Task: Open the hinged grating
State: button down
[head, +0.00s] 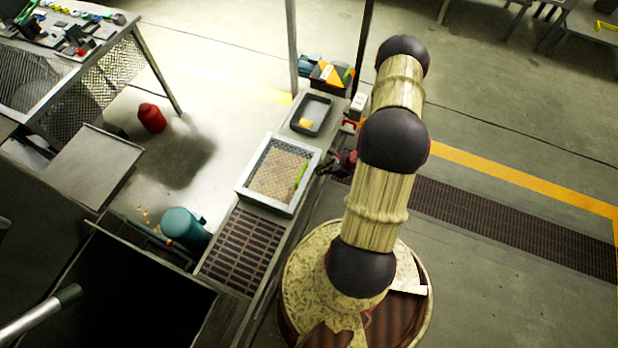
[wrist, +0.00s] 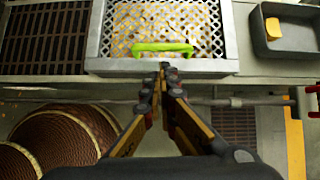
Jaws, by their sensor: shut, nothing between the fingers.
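The hinged grating (head: 277,173) is a wire mesh panel set in a pale rectangular metal frame, lying flat in both views. Its mesh also shows in the wrist view (wrist: 205,22), with tan and orange bits visible beneath it. A bright green handle (head: 300,176) is fixed along the grating's near side; in the wrist view the handle (wrist: 162,48) runs left to right. My gripper (wrist: 163,68) is shut and empty. Its fingertips appear at the frame's near edge, just short of the handle; I cannot tell whether they touch the frame. In the head view, my gripper (head: 324,168) is small and dark beside the frame.
A dark tray (head: 311,114) with a yellow block sits beyond the frame. A brown slotted grate (head: 240,246) lies on its other side. A teal cylinder (head: 184,226) and a red canister (head: 152,118) stand to the left. A horizontal rod (wrist: 220,102) runs below the frame.

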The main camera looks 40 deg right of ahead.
aim_at(304, 179)
jog(key=shift+m, duration=0.3)
jog(key=b+x, duration=0.1)
jog(key=x, duration=0.2)
jog(key=b+x, duration=0.1)
jog(key=x, duration=0.3)
jog(key=s+b+x, duration=0.1)
jog(key=x, duration=0.2)
jog(key=shift+w+d+f, duration=0.1)
jog(key=shift+w+f, duration=0.05)
jog(key=shift+f, duration=0.45)
jog(key=shift+r, duration=0.15)
